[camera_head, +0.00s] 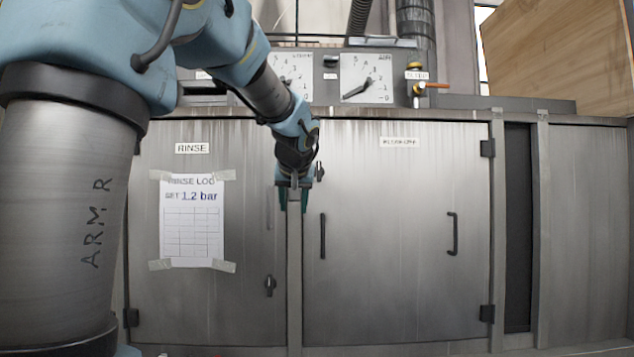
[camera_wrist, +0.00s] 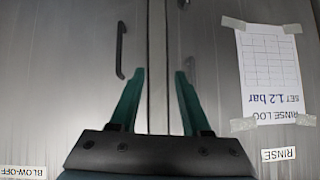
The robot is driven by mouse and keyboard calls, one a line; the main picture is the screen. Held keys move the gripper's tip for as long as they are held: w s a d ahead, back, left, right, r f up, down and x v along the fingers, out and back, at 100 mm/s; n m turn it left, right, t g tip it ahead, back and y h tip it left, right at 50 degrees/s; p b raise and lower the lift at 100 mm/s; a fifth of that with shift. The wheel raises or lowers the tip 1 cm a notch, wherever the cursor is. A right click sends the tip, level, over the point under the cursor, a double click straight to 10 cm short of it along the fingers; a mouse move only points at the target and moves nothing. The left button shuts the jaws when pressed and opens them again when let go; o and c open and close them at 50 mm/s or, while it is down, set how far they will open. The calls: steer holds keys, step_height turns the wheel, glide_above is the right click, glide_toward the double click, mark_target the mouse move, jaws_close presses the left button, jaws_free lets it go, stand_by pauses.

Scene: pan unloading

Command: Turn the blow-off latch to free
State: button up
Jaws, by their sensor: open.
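The blow-off door (camera_head: 390,240) is a grey metal panel, shut, right of centre in the head view and upside down at the left of the wrist view (camera_wrist: 75,90). A small dark latch (camera_head: 319,171) shows at its upper left edge, just right of my gripper's wrist; its setting is too small to tell. I cannot make this latch out in the wrist view. My gripper (camera_head: 293,210) is open and empty, its green fingers pointing down in front of the post between the doors, left of and below the latch. Both fingers (camera_wrist: 159,74) also show in the wrist view.
The rinse door (camera_head: 245,310) at left bears a taped log sheet (camera_head: 192,222) and a dark latch (camera_head: 270,285) low on its right edge. The blow-off door has bar handles (camera_head: 322,236) (camera_head: 453,233). A wooden box (camera_head: 555,50) is upper right.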

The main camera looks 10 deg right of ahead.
mark_target(319, 168)
steer(key=d+r+t+h+b, duration=0.1)
steer(key=d+r+t, duration=0.15)
steer(key=r, duration=0.45)
steer(key=d+r+t, duration=0.1)
steer(key=d+r, duration=0.3)
steer(key=r, duration=0.2)
steer(key=p+x, duration=0.4)
steer(key=x, duration=0.6)
steer(key=shift+w+d, duration=0.1)
steer(key=shift+d, duration=0.1)
jaws_close()
